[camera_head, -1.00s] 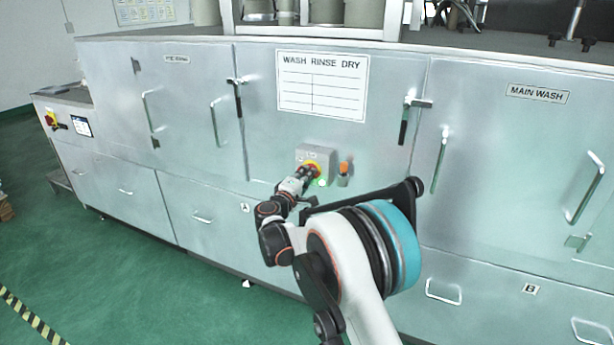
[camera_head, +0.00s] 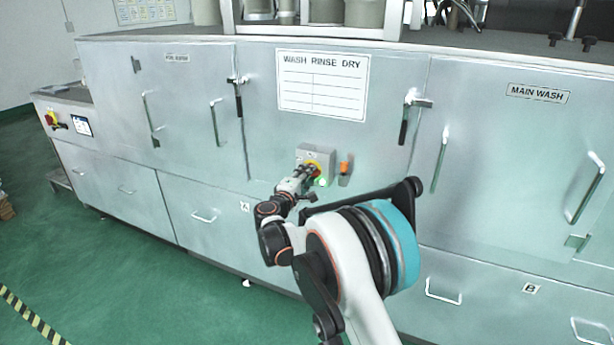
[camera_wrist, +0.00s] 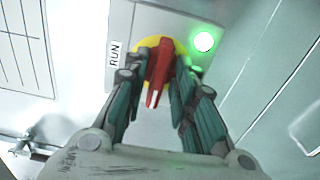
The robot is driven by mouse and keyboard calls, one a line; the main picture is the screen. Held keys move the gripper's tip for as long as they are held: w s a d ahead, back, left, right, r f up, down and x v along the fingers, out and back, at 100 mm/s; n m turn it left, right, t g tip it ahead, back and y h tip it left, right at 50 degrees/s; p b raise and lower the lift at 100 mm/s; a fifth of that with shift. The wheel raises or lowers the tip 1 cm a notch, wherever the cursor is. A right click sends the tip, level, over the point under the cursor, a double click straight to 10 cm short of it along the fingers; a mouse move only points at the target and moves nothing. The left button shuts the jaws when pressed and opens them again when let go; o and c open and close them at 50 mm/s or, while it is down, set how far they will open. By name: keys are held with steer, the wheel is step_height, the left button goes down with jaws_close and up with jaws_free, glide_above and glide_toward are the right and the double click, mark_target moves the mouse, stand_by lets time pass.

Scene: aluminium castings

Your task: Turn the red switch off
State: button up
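The red switch (camera_wrist: 157,80) sits on a yellow round plate (camera_wrist: 178,48) on a grey box (camera_head: 318,154) on the machine's front. In the wrist view its handle stands nearly upright, with a white mark on its lower end. A "RUN" label (camera_wrist: 115,52) is to its left, and a green lamp (camera_wrist: 204,41) glows to its right. My gripper (camera_wrist: 160,72) is at the switch, with one finger on each side of the red handle. The fingertips appear closed in on the handle. In the head view my gripper (camera_head: 308,174) hides part of the switch.
An orange-topped fitting (camera_head: 345,170) sits just right of the box. Door handles (camera_head: 405,125) stick out from the panels nearby. Another red and yellow switch (camera_head: 51,118) is on the far left unit. The green floor (camera_head: 130,265) at left is open.

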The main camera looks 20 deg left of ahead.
stand_by(0.3)
steer(key=s, duration=1.2)
steer(key=shift+a, duration=0.45)
